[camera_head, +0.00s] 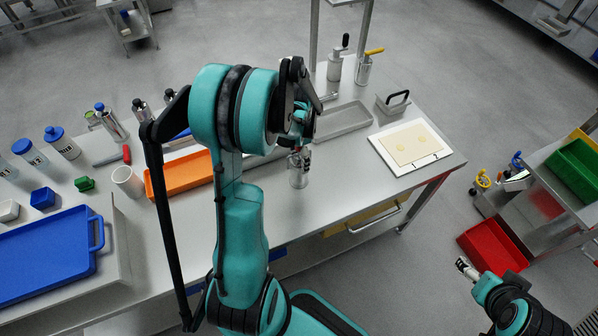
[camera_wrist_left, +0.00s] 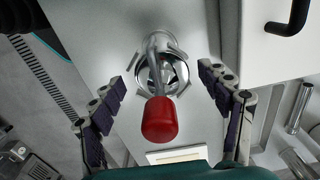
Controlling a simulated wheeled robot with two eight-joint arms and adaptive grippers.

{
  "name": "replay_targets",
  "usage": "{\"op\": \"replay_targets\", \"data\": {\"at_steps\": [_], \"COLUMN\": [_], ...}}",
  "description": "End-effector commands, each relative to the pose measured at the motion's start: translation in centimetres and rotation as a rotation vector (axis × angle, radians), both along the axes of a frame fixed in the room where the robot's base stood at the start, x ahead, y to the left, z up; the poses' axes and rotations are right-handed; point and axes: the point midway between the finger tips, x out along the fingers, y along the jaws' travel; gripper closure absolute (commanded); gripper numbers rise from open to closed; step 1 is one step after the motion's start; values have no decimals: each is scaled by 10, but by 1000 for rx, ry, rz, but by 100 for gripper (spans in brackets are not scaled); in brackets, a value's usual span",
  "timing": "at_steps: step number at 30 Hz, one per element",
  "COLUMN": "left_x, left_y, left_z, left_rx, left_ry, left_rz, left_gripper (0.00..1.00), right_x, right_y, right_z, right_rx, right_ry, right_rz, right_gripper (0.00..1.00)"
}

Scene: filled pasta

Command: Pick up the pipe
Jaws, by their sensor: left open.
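In the left wrist view, two shiny metal tubes lie at the right edge, one higher (camera_wrist_left: 299,108) and one lower (camera_wrist_left: 297,162). Either may be the pipe; I cannot tell which. My left gripper (camera_wrist_left: 166,84) is open. Between its fingers, apart from both, is a round metal fitting with a bent rod and a red handle (camera_wrist_left: 160,121). In the head view my left gripper (camera_head: 300,153) is partly hidden by my arm, above a small metal cylinder (camera_head: 298,175). My right gripper (camera_head: 466,268) is at the lower right, small, its jaws unclear.
On the bench are a grey tray (camera_head: 345,119), an orange tray (camera_head: 178,174), a white board (camera_head: 440,152), a black-handled container (camera_head: 393,105) and canisters with black (camera_head: 335,68) and yellow handles (camera_head: 363,72). A blue tray (camera_head: 45,257) is at left. Clear bench lies right of my gripper.

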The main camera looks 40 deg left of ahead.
Motion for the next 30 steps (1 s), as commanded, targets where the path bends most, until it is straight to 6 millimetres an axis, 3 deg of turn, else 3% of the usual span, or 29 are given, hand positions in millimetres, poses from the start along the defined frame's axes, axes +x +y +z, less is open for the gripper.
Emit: {"op": "replay_targets", "data": {"at_steps": [2,9,11,21,30], "left_x": [0,0,0,0,0], "left_y": [0,0,0,0,0], "left_z": [0,0,0,3,25], "left_rx": [0,0,0,1,0], "left_ry": [0,0,0,0,0], "left_rz": [0,0,0,0,0], "left_gripper": [26,89,100,100,100], "right_x": [0,0,0,0,0], "right_y": [0,0,0,0,0], "right_z": [0,0,0,1,9], "right_rx": [0,0,0,0,0], "right_ry": [0,0,0,0,0], "right_rz": [0,0,0,0,0], "right_gripper": [24,24,24,24,24]}}
